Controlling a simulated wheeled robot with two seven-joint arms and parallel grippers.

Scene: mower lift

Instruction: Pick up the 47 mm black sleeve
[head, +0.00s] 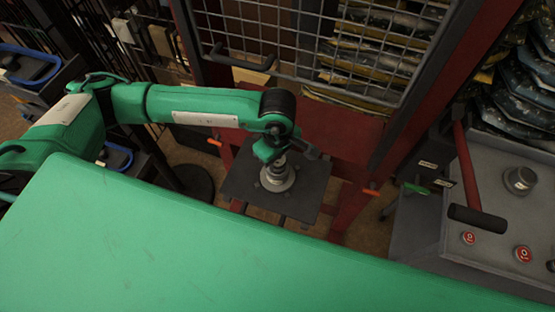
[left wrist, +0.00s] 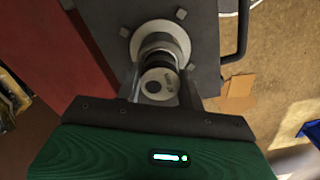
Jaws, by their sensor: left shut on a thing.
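In the left wrist view, a short cylinder with a dark band, which looks like the black sleeve (left wrist: 157,59), stands between my left gripper's two fingers (left wrist: 159,90). Its near end is pale grey with a small hole. I cannot read its size. Behind it is a pale round flange (left wrist: 178,37) on a dark plate. In the head view, my left gripper (head: 278,163) points down over the round metal flange (head: 277,181). The gripper is shut on the sleeve, which the hand partly hides. I cannot tell whether the sleeve touches the flange. My right gripper is not in view.
At right, a grey bench (head: 475,250) holds a grey cylinder (head: 520,180) and a red-handled lever (head: 467,170). Dark shelving stands at left.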

